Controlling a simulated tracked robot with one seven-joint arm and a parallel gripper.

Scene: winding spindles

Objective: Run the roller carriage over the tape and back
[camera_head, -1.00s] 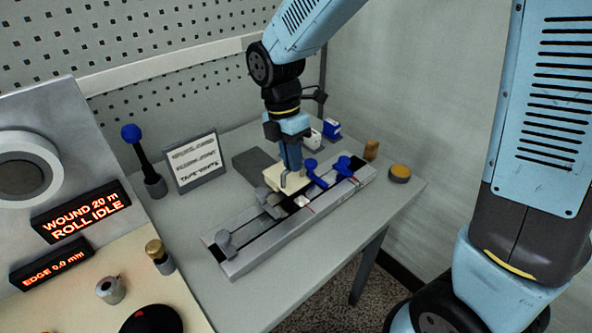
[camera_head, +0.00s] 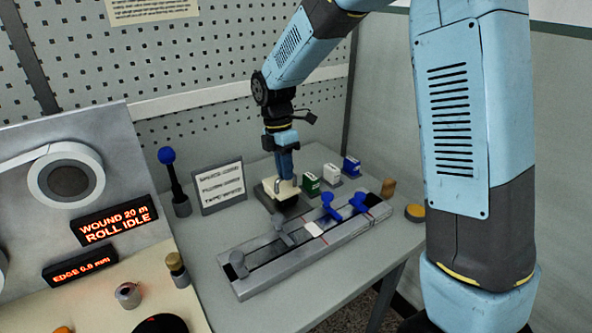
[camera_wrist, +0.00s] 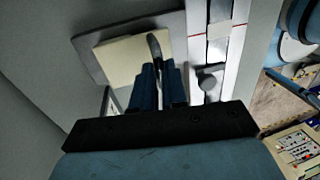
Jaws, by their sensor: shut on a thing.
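My gripper (camera_head: 287,180) points down and is shut on the curved metal handle of a cream block (camera_head: 272,191), which seems to be the roller carriage; no rollers show. The handle (camera_wrist: 154,45) stands between the fingers in the wrist view, with the cream block (camera_wrist: 120,60) beyond. The block is over a dark grey pad (camera_head: 300,208) behind the long grey rail (camera_head: 290,283); I cannot tell whether it touches. A white piece of tape (camera_head: 314,229) lies across the rail beside a red line. Blue clamps (camera_head: 328,207) are to its right, grey clamps (camera_head: 281,228) to its left.
Green (camera_head: 311,184), white (camera_head: 331,174) and blue (camera_head: 351,166) small boxes stand right of the pad. A sign (camera_head: 219,187) and a blue-knobbed lever (camera_head: 168,157) stand at left. The display (camera_head: 115,220) reads "WOUND 20 m ROLL IDLE". The bench front is clear.

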